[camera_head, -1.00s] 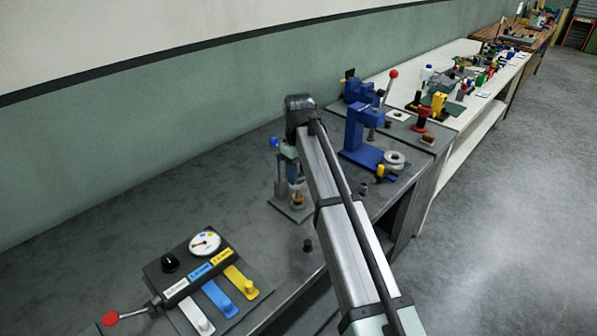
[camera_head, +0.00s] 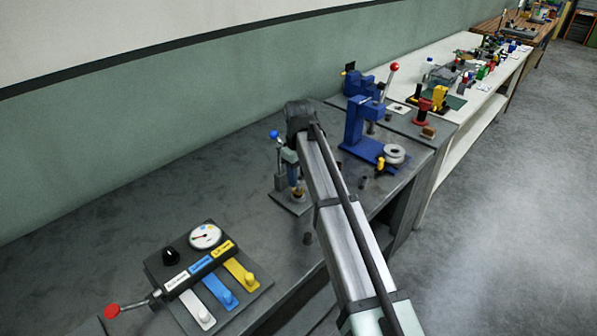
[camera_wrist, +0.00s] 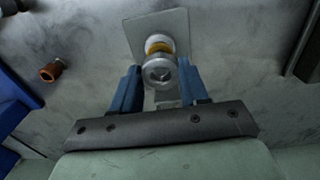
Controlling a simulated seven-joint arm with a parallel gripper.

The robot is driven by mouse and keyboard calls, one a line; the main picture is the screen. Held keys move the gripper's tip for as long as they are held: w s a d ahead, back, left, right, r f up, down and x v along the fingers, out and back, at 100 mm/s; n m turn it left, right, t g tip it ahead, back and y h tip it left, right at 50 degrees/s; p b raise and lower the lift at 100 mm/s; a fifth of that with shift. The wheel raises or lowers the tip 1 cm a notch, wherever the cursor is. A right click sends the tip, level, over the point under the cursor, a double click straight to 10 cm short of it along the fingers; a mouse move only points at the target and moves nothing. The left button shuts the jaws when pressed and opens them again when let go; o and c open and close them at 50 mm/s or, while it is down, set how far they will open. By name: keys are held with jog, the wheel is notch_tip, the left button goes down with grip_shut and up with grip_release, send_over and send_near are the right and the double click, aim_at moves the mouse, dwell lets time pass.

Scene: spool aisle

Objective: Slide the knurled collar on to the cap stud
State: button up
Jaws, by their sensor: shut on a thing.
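My gripper (camera_wrist: 160,88) has blue fingers and is shut on a round silver metal part, which I take to be the knurled collar (camera_wrist: 159,70). Beyond it, in line, are a brass-yellow ring (camera_wrist: 158,46) and a pale disc edge, on a small grey plate (camera_wrist: 176,22). Which of these is the cap stud I cannot tell. In the head view my gripper (camera_head: 297,187) points down at the small stand on its grey base plate (camera_head: 281,200). The brass part shows just under the fingertips. Whether collar and stud touch is hidden.
A blue-knobbed lever (camera_head: 274,134) rises close left of my gripper. A blue press (camera_head: 362,130) stands to the right, with a pale ring (camera_head: 395,154) before it. A gauge panel (camera_head: 205,270) is at the front left. Bare bench lies left.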

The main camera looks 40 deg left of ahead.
jog(key=shift+f, duration=1.25)
jog(key=o, duration=1.1)
jog(key=shift+o, duration=0.2)
notch_tip(320, 180, up, 14)
jog(key=shift+f, duration=0.15)
